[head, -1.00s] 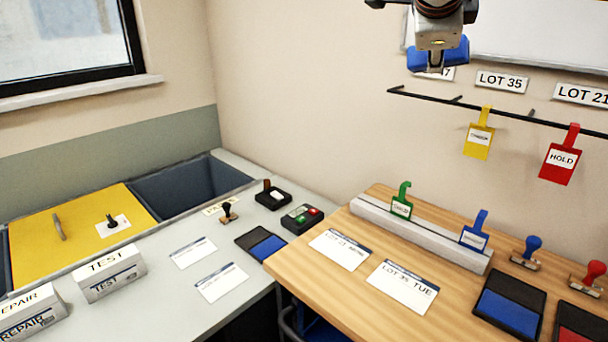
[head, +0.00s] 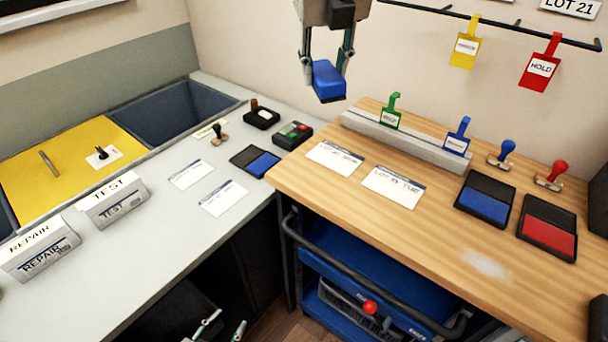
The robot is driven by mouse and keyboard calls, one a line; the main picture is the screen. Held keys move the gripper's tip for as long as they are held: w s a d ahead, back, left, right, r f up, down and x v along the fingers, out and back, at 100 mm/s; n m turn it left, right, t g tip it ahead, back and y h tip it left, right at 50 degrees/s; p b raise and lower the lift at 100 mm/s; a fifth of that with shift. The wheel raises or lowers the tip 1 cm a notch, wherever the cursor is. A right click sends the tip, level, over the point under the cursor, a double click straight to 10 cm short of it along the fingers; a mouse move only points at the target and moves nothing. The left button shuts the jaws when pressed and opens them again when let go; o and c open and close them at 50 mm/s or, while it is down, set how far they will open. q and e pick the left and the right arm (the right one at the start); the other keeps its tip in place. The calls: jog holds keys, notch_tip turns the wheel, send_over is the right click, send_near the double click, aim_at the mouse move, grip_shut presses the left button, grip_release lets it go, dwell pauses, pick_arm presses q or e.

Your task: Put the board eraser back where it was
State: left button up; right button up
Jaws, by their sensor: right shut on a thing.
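The board eraser (head: 329,82), blue with a dark underside, hangs in the air in front of the wall, above the back left corner of the wooden bench. My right gripper (head: 330,66) reaches down from the top edge and is shut on it, a finger on either side. My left gripper (head: 222,326) is at the bottom edge, low in front of the grey counter. Its fingertips are apart with nothing seen between them; the rest is cut off.
The wooden bench (head: 400,235) holds a tag rail, cards, stamps and ink pads. A whitish smudge (head: 489,265) marks its clear front right part. A blue cart (head: 350,260) stands below. Tags hang from a wall rail (head: 505,22). The grey counter (head: 150,235) is at left.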

aim_at(315, 78)
jog(key=shift+s+a+f+m, duration=0.65)
jog(key=shift+s+a, duration=0.25)
jog(key=shift+s, duration=0.15)
notch_tip(315, 78, down, 20)
jog(key=shift+a+r+p, duration=0.1)
jog(key=shift+p, duration=0.3)
pick_arm(q)
jog(key=shift+s+a+r, duration=0.25)
jog(key=shift+r, duration=0.05)
pick_arm(e)
jog(key=shift+y, duration=0.3)
pick_arm(q)
jog(key=shift+f, duration=0.1)
pick_arm(e)
jog(key=shift+f, duration=0.2)
jog(key=shift+f, duration=0.15)
jog(key=o, duration=1)
